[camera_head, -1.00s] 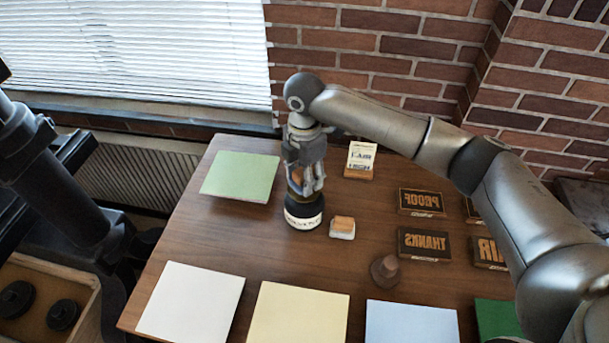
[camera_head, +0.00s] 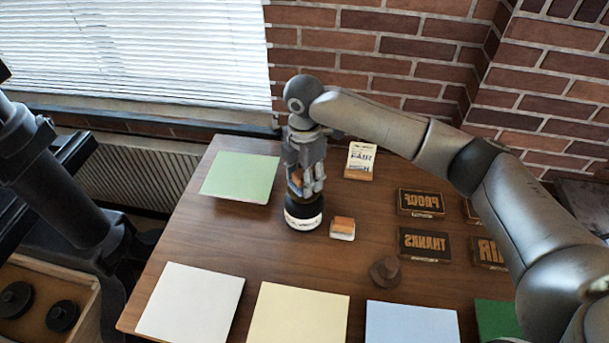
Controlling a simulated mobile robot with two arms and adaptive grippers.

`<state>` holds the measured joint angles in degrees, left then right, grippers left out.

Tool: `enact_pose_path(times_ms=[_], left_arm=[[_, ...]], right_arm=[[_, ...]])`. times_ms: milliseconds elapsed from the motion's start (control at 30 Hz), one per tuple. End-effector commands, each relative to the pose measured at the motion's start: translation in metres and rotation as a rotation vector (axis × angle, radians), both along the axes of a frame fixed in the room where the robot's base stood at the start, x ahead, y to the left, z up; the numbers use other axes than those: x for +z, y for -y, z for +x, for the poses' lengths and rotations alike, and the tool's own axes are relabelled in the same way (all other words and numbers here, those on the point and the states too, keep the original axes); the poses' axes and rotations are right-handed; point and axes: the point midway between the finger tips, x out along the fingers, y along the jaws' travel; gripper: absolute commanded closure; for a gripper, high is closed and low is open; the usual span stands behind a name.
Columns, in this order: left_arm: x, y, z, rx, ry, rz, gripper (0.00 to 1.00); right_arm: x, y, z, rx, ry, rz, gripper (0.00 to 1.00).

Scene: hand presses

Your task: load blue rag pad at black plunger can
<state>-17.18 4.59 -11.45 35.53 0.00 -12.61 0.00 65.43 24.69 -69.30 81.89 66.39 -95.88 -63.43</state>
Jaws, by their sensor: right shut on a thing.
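The black plunger can (camera_head: 303,216), with a white label band, stands on the wooden table near its back left. My right gripper (camera_head: 305,184) points down right over the can. It is shut on a small pad with an orange-brown top and a bit of blue (camera_head: 296,187), which looks like the blue rag pad. The fingers hide much of the pad. The pad is at the can's top; whether it touches cannot be told. My left gripper is not clearly in view.
A second orange-topped pad with a white base (camera_head: 342,229) sits just right of the can. Type blocks (camera_head: 424,244), a card stand (camera_head: 360,161), a brown knob-like piece (camera_head: 385,271) and coloured sheets (camera_head: 191,303) lie around. A dark structure (camera_head: 60,190) stands left.

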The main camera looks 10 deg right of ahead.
Motion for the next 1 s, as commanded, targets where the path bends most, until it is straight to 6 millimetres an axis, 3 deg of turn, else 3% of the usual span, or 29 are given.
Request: enact_pose_path(times_ms=[1000], left_arm=[[0.0002,0.0005,-0.0002,0.000,0.000,-0.001,0.60]], right_arm=[[-0.0062,-0.0002,-0.0001,0.000,0.000,0.001,0.75]])
